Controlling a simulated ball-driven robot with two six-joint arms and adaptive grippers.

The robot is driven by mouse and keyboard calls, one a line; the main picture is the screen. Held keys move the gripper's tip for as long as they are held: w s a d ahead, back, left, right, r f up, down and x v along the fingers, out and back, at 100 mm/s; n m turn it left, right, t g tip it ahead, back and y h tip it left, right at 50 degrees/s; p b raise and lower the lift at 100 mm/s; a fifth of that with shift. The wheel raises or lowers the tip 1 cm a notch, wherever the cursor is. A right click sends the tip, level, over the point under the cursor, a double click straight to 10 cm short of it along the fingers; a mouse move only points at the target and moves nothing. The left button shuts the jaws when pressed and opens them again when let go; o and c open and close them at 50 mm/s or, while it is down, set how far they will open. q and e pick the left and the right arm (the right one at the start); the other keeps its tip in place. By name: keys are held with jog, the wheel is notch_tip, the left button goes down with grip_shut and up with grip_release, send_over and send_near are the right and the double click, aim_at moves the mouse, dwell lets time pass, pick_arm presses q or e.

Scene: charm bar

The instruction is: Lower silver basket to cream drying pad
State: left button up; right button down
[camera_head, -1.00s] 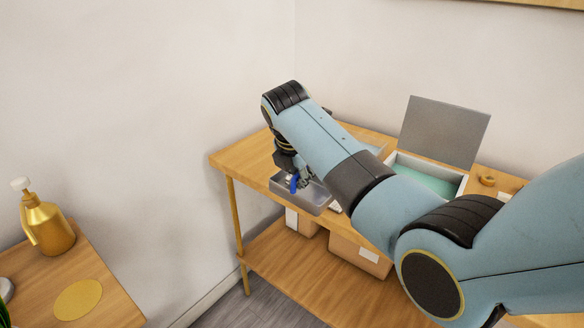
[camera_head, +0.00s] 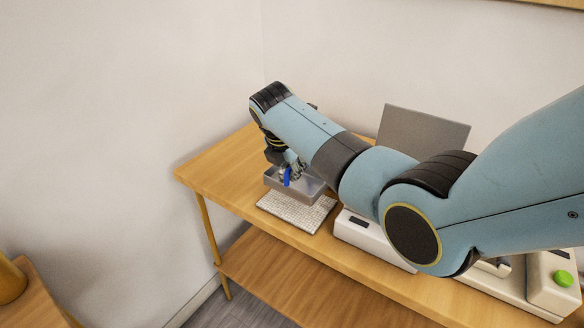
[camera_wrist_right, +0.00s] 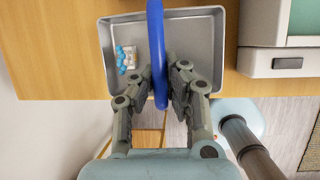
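The silver basket (camera_head: 309,190) is a shallow metal tray with a blue handle (camera_head: 287,177). It hangs over the cream drying pad (camera_head: 291,214), whose front part shows below it; the rest is hidden. I cannot tell whether basket and pad touch. My right gripper (camera_head: 293,168) is shut on the blue handle. In the right wrist view, the fingers (camera_wrist_right: 168,88) press on the handle (camera_wrist_right: 157,35) from both sides, above the basket (camera_wrist_right: 198,40). Small blue and white pieces (camera_wrist_right: 126,58) lie in the basket. My left gripper is not in view.
On the wooden table (camera_head: 215,168), a white machine with an upright grey lid (camera_head: 424,130) stands right of the pad, partly behind my arm. A green button (camera_head: 563,278) is at far right. The table's left end is clear. A lower shelf (camera_head: 290,283) runs beneath.

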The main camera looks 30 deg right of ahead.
aim_at(294, 187)
jog(key=shift+a+f+b, duration=0.1)
jog(key=shift+f+b, duration=0.3)
jog(key=shift+f, duration=0.35)
jog(key=shift+f+b, duration=0.35)
jog(key=shift+f, duration=0.9)
pick_arm(q)
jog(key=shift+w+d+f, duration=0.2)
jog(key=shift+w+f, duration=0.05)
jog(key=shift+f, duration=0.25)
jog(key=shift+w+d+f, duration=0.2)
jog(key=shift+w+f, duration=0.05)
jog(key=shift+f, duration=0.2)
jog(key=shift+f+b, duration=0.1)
jog(key=shift+b, duration=0.2)
pick_arm(e)
jog(key=shift+f, duration=0.1)
jog(key=shift+f+g+b, duration=0.3)
jog(key=shift+f+b, duration=0.4)
jog(key=shift+f, duration=0.2)
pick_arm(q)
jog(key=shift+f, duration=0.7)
